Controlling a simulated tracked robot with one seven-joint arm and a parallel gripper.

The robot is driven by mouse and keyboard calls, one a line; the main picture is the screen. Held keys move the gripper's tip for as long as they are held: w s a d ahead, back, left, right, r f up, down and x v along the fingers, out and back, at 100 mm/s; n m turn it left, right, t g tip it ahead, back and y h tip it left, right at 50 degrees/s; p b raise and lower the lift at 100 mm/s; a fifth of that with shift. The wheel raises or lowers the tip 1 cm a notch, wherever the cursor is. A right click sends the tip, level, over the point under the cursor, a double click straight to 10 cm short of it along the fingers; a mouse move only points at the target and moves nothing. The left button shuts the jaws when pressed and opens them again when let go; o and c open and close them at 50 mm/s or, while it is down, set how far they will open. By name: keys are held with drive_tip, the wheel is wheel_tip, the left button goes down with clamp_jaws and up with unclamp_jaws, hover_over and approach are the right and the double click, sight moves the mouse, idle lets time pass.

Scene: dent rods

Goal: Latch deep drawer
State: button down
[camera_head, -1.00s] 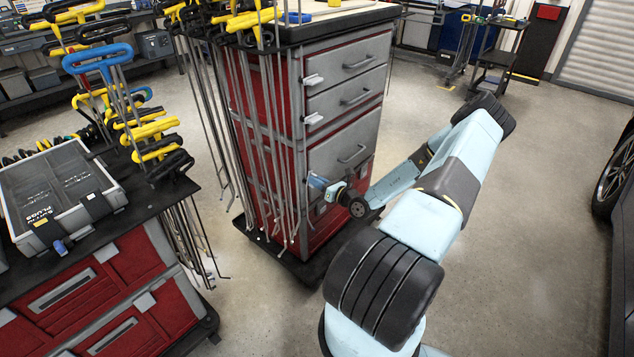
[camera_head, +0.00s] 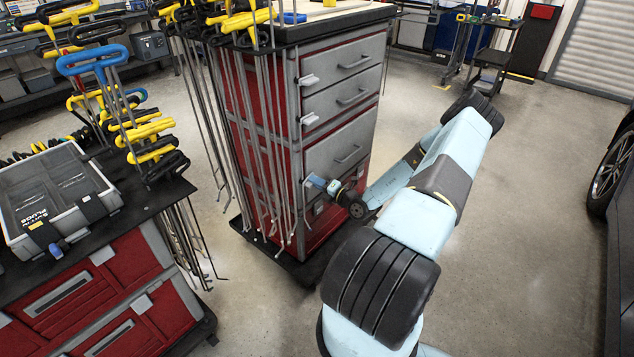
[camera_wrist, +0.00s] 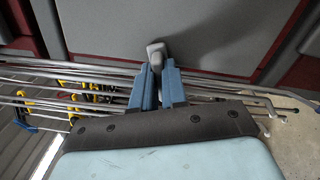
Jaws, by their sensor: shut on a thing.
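The deep drawer (camera_head: 338,143) is the tall grey front with a bar handle, below two shallower drawers on the red and grey cabinet. Its front looks about flush with the cabinet. My gripper (camera_head: 316,183) is at the left edge of this drawer. In the wrist view, my gripper (camera_wrist: 157,78) has its blue fingers shut on a small pale grey latch (camera_wrist: 155,50). The latch's tip sticks out past the fingertips against the grey front. In the head view my gripper hides this latch, and its exact angle is hard to tell.
Long T-handle rods (camera_head: 262,150) hang along the cabinet's left side, close to my gripper; they also cross the wrist view (camera_wrist: 60,75). Two pale latches (camera_head: 309,80) sit by the upper drawers. A second cart (camera_head: 110,285) stands at left. Open floor lies right.

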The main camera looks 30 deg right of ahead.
drive_tip(key=shift+w+d+f+m, duration=0.1)
drive_tip(key=shift+d+f+m, duration=0.1)
drive_tip(key=shift+m, duration=0.8)
drive_tip(key=shift+w+d+f+m, duration=0.1)
drive_tip(key=shift+d+m, duration=0.05)
drive_tip(key=shift+m, duration=0.85)
drive_tip(key=c, duration=1.2)
unclamp_jaws()
drive_tip(key=shift+a+f, duration=0.15)
drive_tip(key=shift+o, duration=0.2)
drive_tip(key=shift+s, duration=0.1)
drive_tip(key=v, duration=1.3)
drive_tip(key=shift+s, duration=0.35)
